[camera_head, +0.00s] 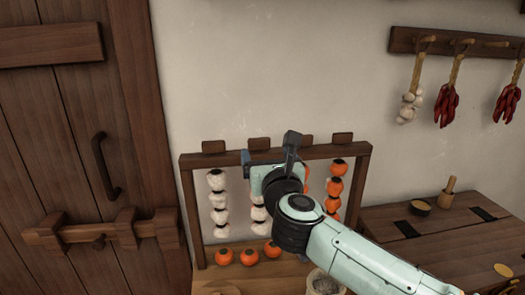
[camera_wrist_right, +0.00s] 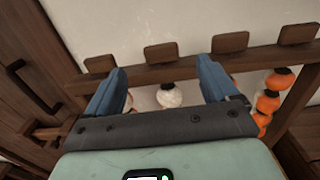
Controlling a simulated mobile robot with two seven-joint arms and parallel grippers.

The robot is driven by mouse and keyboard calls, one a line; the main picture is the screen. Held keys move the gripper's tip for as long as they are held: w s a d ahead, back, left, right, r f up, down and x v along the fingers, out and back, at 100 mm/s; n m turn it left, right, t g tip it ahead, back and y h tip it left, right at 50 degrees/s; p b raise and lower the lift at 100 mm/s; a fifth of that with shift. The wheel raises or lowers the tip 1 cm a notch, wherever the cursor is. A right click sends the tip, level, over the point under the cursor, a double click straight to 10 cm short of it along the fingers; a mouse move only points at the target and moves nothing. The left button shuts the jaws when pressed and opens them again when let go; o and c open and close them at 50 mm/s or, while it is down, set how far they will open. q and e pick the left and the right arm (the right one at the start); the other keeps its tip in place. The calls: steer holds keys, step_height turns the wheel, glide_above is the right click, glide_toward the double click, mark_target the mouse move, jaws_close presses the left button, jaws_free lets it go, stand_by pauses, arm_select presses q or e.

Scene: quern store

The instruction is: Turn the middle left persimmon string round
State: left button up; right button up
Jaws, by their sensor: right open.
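The middle left persimmon string (camera_head: 259,213) hangs on the wooden rack and looks white. In the head view its upper part is hidden behind my right gripper (camera_head: 266,166). In the right wrist view my right gripper (camera_wrist_right: 163,88) is open, and a white fruit of this string (camera_wrist_right: 169,97) shows between and beyond its fingers. I cannot tell how deep the fingers reach around the string. My left gripper is not in view.
A white string (camera_head: 218,205) hangs at the rack's left and an orange one (camera_head: 334,190) at its right. Loose orange persimmons (camera_head: 249,257) lie below. A bench (camera_head: 400,230) stands right; a door (camera_head: 80,130) is left.

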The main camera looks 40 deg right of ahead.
steer(key=shift+v, duration=1.65)
